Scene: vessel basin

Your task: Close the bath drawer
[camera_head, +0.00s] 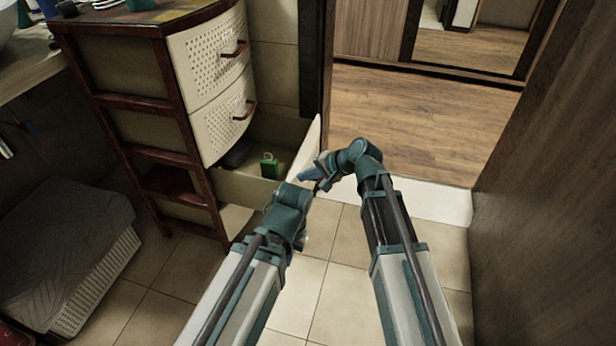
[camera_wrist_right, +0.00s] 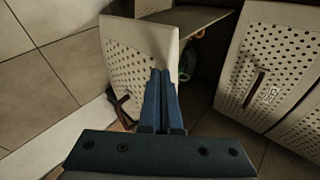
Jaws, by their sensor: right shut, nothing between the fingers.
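The bath drawer is the pulled-out drawer in the cream and dark brown drawer unit; its front panel (camera_head: 309,146) is seen nearly edge-on. In the right wrist view its perforated front (camera_wrist_right: 125,58) shows, with a brown handle (camera_wrist_right: 124,110). A green item (camera_head: 269,166) and a dark item (camera_head: 235,155) lie inside it. My right gripper (camera_head: 307,174) is at the drawer front; its blue fingers (camera_wrist_right: 162,95) are shut and empty, overlapping the front's edge in the wrist view. I cannot tell whether they touch. My left arm reaches beside the drawer; its fingers are hidden.
Two shut perforated drawers (camera_head: 208,55) with brown handles sit above. A low cream front (camera_head: 236,220) is below. A grey-covered basket (camera_head: 75,255) stands at left. A wooden panel (camera_head: 550,180) rises at right. The tiled floor (camera_head: 345,300) is clear.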

